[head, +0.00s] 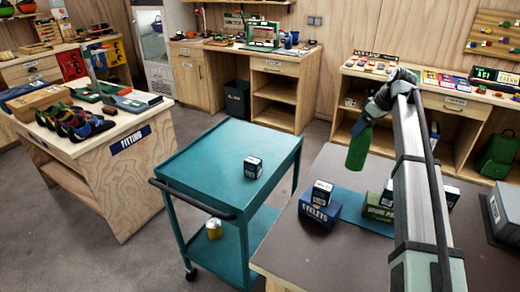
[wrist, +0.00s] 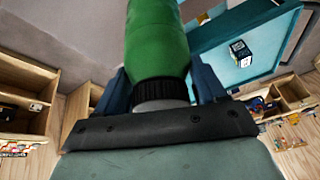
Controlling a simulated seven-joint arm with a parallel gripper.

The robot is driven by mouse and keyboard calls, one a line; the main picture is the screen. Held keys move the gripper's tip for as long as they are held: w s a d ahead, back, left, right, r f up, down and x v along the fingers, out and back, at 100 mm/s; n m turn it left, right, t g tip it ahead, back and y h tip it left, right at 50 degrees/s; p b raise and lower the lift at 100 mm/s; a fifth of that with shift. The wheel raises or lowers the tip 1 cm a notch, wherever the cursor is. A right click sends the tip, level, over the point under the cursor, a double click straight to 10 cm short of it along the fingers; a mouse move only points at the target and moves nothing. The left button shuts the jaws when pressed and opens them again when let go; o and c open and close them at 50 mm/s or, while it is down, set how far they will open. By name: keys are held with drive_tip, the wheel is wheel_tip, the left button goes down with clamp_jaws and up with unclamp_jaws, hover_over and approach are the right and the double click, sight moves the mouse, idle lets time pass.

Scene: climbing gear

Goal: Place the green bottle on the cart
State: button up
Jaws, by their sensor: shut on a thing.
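The green bottle (head: 358,150) hangs from my gripper (head: 369,118) above the brown table at right. In the wrist view the bottle (wrist: 157,40) is held at its dark ribbed neck between the two fingers of my gripper (wrist: 160,90), which are shut on it. The teal cart (head: 215,170) stands left of the bottle in the head view, its top shelf lower than the gripper. The cart also shows in the wrist view (wrist: 215,35), at upper right. The bottle is apart from the cart.
A small dark box (head: 253,167) stands on the cart's top, with free room around it. A yellow item (head: 214,228) sits on the lower shelf. On the brown table (head: 330,245) are a blue box (head: 320,207) and a green box (head: 379,207), each with a smaller box on or beside it.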

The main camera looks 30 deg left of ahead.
wheel_tip(320, 180, up, 8)
drive_tip(key=shift+r, duration=0.2)
drive_tip(key=s+a+t, duration=0.1)
drive_tip(key=s+a, duration=0.1)
drive_tip(key=a, duration=1.1)
drive_tip(key=s+a, duration=0.3)
drive_tip(key=a, duration=1.1)
drive_tip(key=s+a, duration=0.7)
drive_tip(key=a, duration=0.4)
drive_tip(key=s+a+m, duration=0.1)
drive_tip(key=s+a, duration=0.5)
drive_tip(key=a, duration=0.5)
drive_tip(key=s+a, duration=0.7)
drive_tip(key=a, duration=0.5)
wheel_tip(320, 180, down, 15)
drive_tip(key=shift+s+d+t, duration=0.2)
drive_tip(key=shift+d+t, duration=0.05)
drive_tip(key=shift+t, duration=0.15)
drive_tip(key=shift+f, duration=0.1)
